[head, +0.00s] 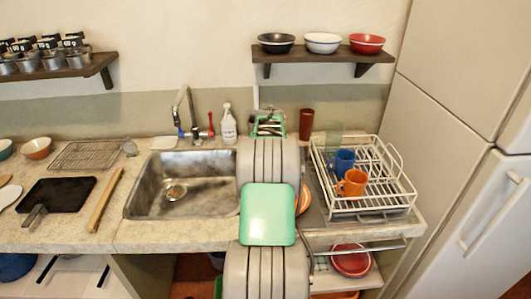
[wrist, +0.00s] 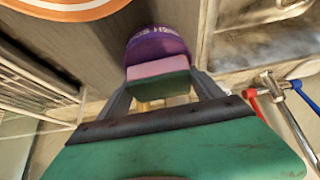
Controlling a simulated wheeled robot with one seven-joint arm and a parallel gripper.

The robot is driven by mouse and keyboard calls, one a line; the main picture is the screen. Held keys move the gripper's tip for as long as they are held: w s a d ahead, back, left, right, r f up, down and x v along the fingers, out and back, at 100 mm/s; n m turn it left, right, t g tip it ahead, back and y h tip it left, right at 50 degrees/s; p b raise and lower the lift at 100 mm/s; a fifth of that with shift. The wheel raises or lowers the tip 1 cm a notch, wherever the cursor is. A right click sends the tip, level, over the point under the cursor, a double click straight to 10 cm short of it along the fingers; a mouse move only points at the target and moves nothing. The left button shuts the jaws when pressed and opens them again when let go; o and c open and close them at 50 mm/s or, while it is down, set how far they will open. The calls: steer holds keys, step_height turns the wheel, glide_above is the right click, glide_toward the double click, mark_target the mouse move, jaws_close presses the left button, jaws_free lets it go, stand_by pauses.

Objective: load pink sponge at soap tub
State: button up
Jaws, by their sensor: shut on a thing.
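The pink sponge (wrist: 158,68) shows in the wrist view, with a dark green scouring layer along one side. My gripper (wrist: 160,92) is shut on it, one finger on each side. The soap tub (wrist: 158,42) is a purple round thing with white lettering, directly beyond the sponge. The sponge covers part of the tub, and I cannot tell whether they touch. In the head view my gripper (head: 268,125) is over the counter, right of the sink; my arm hides the sponge and tub there.
The sink (head: 182,185) and its faucet (head: 187,112) are to the left. A white spray bottle (head: 228,124) stands behind the sink. A brown cup (head: 306,124) stands at the back right. A dish rack (head: 365,195) with a blue mug and an orange mug fills the right end.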

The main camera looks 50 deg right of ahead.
steer(key=shift+f+b, duration=0.3)
steer(key=shift+f, duration=0.25)
stand_by(0.6)
steer(key=shift+r+p, duration=1.6)
steer(key=shift+r, duration=2)
